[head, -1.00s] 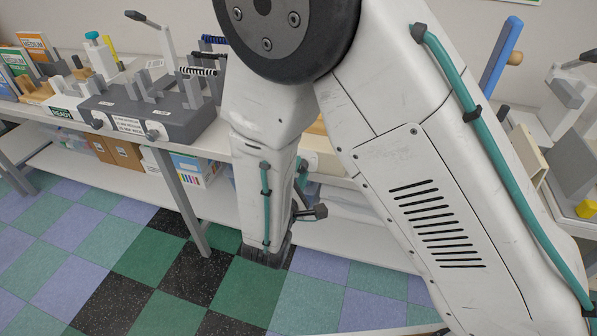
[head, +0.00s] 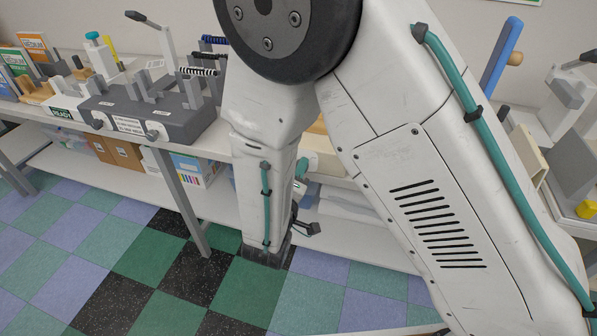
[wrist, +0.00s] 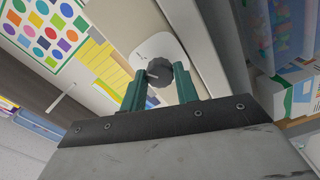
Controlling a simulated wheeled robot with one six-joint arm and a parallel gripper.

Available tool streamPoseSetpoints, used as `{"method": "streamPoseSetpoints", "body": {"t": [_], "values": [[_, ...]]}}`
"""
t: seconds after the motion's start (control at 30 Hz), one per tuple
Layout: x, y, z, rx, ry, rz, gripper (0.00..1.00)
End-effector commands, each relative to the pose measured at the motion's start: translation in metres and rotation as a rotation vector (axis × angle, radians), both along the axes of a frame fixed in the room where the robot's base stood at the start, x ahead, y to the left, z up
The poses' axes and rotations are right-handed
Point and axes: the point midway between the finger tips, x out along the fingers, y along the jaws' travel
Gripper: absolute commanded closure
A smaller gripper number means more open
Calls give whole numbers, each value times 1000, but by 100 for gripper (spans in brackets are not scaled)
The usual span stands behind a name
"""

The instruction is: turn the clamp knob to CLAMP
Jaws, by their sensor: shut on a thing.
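The clamp knob (wrist: 160,71) is a dark, ridged round knob with a pale pointer line, in front of a white rounded plate (wrist: 149,48) in the wrist view. My gripper (wrist: 169,76) has teal fingers, one on each side of the knob, and is shut on it. No CLAMP lettering is readable in the wrist view.
A grey binding machine (head: 165,125) with upright posts and front knobs stands on the white bench at left. Boxes (head: 115,152) sit on the lower shelf. A blue-handled device (head: 500,60) stands at right. The chequered floor in front is clear.

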Motion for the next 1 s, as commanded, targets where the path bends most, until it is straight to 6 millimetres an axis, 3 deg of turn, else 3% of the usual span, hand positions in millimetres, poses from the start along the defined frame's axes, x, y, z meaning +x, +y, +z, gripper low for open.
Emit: {"method": "streamPoseSetpoints", "body": {"t": [0.77, 0.8, 0.83, 1.0], "values": [[-1, -1, -2, 88, -28, -2, 92], [-1, -1, -2, 88, -28, -1, 59], [-1, -1, -1, 88, -28, -1, 50], [-1, -1, -1, 88, -30, 0, 48]]}}
